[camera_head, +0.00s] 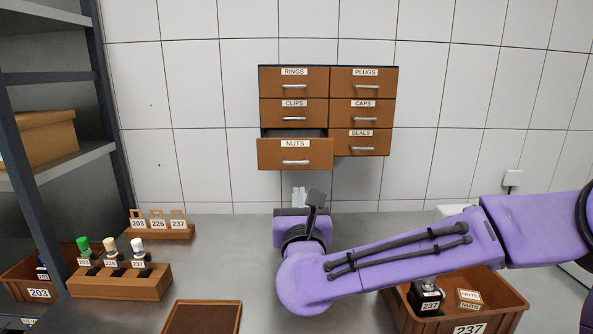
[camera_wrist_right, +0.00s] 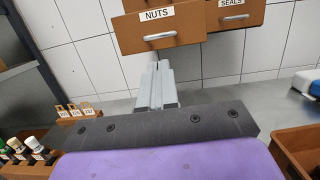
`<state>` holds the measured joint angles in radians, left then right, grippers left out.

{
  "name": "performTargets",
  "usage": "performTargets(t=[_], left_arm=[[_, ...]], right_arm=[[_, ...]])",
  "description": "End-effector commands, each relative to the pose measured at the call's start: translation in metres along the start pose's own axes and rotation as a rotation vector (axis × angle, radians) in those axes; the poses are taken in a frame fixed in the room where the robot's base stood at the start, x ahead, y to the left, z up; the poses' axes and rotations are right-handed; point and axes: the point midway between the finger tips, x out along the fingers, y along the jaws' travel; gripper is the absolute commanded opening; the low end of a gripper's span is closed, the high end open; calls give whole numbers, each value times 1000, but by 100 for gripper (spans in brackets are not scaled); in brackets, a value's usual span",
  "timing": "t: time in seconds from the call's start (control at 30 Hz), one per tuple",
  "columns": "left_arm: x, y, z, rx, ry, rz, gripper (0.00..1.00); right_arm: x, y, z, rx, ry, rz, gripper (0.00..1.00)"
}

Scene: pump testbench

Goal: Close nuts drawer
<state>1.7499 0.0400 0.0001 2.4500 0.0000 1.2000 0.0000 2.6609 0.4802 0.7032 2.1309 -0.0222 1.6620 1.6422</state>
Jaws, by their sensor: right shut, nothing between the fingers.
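The nuts drawer (camera_head: 295,154) is the bottom left drawer of the brown wall cabinet (camera_head: 328,68). It is pulled part way out, with a dark gap showing above its front. In the right wrist view its front (camera_wrist_right: 157,30) and silver handle (camera_wrist_right: 160,37) are at the top. My right gripper (camera_head: 299,192) is shut and empty, below and in front of the drawer, apart from it. Its grey fingers also show in the right wrist view (camera_wrist_right: 155,72), pointing towards the drawer. My left gripper is not in view.
The other drawers, such as seals (camera_head: 361,142), look shut. A rack of bottles (camera_head: 120,281) and a tag stand (camera_head: 160,231) are on the left of the bench. A brown bin (camera_head: 510,300) is under my right arm. A shelf unit (camera_head: 102,120) stands far left.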

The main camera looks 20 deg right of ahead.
Motion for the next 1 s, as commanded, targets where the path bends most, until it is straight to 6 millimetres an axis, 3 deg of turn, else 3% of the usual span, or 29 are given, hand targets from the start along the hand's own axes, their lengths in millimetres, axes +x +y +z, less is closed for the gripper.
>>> performTargets(t=[0.03,0.3,0.5,1.0], left_arm=[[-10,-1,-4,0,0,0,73],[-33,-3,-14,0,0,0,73],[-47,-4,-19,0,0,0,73],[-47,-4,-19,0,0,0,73]], right_arm=[[13,0,5,-1,1,-2,0],[72,-1,5,-2,1,-2,0],[101,-1,4,-2,0,-2,0],[112,-5,0,-1,0,-6,0]])
